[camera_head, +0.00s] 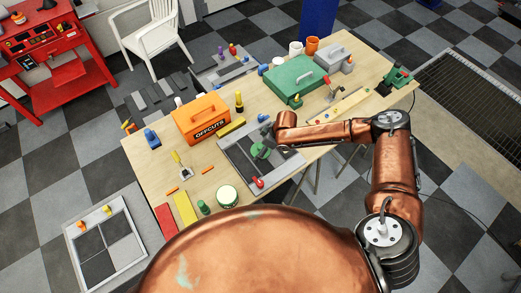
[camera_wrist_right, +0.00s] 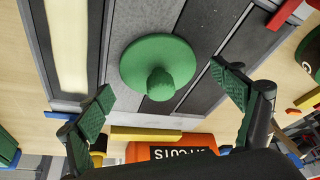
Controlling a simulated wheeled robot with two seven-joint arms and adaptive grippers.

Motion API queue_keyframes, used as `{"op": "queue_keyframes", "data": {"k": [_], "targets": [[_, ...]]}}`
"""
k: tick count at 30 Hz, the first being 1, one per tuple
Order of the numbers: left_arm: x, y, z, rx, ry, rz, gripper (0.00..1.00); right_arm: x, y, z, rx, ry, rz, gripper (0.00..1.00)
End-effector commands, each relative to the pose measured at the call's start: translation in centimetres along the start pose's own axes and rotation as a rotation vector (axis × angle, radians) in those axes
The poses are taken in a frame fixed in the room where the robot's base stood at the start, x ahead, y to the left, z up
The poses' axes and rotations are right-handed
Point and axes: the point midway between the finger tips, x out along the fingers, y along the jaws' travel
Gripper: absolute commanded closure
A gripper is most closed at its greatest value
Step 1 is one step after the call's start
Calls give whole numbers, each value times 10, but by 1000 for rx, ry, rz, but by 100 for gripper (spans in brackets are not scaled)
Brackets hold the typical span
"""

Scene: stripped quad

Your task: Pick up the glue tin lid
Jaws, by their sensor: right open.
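The glue tin lid appears to be the round green disc with a knob (camera_wrist_right: 157,66); it lies on a grey panelled board. In the head view the lid (camera_head: 260,151) shows partly beside my right gripper (camera_head: 266,141). In the right wrist view the two green-padded fingers of my right gripper (camera_wrist_right: 162,85) are spread wide, one on each side of the lid, with nothing between them gripped. A round tin with a pale top (camera_head: 228,195) stands near the table's front edge. My left gripper is not in view.
The orange OFFCUTS box (camera_head: 202,120) stands left of the board (camera_head: 238,157). A yellow block (camera_head: 231,127) lies between them. A green case (camera_head: 293,80) stands behind. The table's left part has bare wood.

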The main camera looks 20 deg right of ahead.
Motion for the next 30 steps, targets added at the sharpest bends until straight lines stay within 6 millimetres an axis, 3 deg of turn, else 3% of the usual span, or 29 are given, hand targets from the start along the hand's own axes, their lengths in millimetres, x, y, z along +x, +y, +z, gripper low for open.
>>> {"op": "queue_keyframes", "data": {"k": [2, 20, 30], "targets": [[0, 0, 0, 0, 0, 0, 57, 0, 0, 0, 0, 0, 0, 14], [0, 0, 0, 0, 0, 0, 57, 0, 0, 0, 0, 0, 0, 53], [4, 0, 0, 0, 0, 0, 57, -7, 0, -3, -1, 1, 0, 53]]}}
